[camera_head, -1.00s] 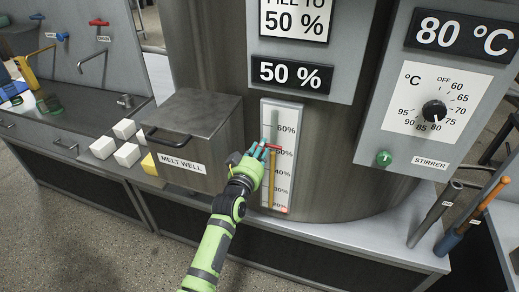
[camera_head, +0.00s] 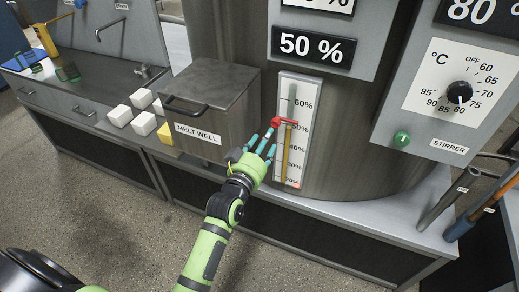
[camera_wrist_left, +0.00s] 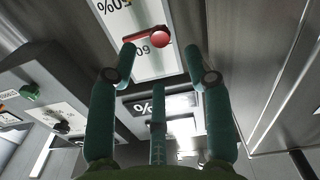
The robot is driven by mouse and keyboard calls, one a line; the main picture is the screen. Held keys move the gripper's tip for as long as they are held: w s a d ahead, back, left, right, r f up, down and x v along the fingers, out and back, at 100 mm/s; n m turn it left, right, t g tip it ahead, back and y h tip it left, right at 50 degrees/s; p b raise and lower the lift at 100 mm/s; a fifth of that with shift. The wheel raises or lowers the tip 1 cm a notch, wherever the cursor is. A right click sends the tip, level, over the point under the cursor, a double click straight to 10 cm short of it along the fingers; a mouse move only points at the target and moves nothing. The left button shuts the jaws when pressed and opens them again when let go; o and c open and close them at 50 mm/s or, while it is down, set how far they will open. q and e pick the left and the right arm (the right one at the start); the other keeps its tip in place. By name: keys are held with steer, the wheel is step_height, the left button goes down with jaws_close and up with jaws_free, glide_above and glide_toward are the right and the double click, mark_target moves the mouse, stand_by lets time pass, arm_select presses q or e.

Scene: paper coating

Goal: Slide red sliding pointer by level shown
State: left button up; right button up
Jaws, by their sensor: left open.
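The red sliding pointer (camera_head: 277,121) has a round red knob and a short bar across the white level scale (camera_head: 312,100). The bar sits close to the 50% mark, near the top of the yellow column (camera_head: 288,150). My left gripper (camera_head: 263,143) is open and empty, with teal fingers just below and left of the knob. In the left wrist view the knob (camera_wrist_left: 159,37) shows ahead, beyond and between the spread fingertips (camera_wrist_left: 160,60), with a visible gap. My right gripper is not in view.
A display (camera_head: 310,46) above the scale reads 50 %. The grey melt well box (camera_head: 215,95) stands close to my left gripper's left. The stirrer panel (camera_head: 440,100) is at right.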

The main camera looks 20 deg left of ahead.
arm_select(q)
steer(key=shift+s, duration=1.7)
steer(key=s+d+f+m+g, duration=0.1)
steer(key=s+f+g, duration=0.25)
steer(key=f, duration=0.75)
steer(key=s+d+f+g, duration=0.15)
steer(key=s+f, duration=0.35)
steer(key=f, duration=0.7)
steer(key=s+f+m+g, duration=0.1)
steer(key=s+f+g, duration=0.25)
steer(key=f, duration=0.75)
steer(key=s+a+f+g, duration=0.2)
steer(key=s+f, duration=0.4)
steer(key=s, duration=0.5)
steer(key=s+a+f+m+g, duration=0.1)
steer(key=s+a+f+g, duration=0.1)
steer(key=s+f, duration=0.4)
steer(key=s+a+f+m+g, duration=0.1)
steer(key=s+f+g, duration=0.3)
steer(key=s, duration=1.2)
steer(key=shift+s+a+f+y, duration=0.15)
steer(key=shift+a+f+y, duration=0.2)
steer(key=shift+f, duration=0.6)
